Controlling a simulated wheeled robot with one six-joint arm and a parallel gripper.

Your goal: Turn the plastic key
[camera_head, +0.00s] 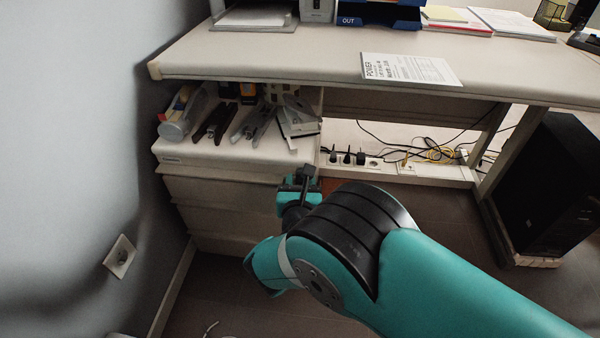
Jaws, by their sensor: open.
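I cannot make out a plastic key for certain in the head view. My gripper (299,180) is small and partly hidden behind my own arm. It is in front of the right side of the drawer cabinet (222,200), below the cabinet's top edge. Its jaws are open, and I see nothing held in them. A small orange-red patch (333,187) shows just right of my gripper; I cannot tell what it is. A square wall plate (119,257) with a dark centre is on the wall at the left, well apart from my gripper.
The desk (300,55) overhangs the cabinet, with a notice sheet (410,69) on its front edge. Staplers (254,122) and other items lie on the cabinet top. A power strip (350,158) with plugs and cables (432,152) is under the desk. A black computer (548,185) stands right.

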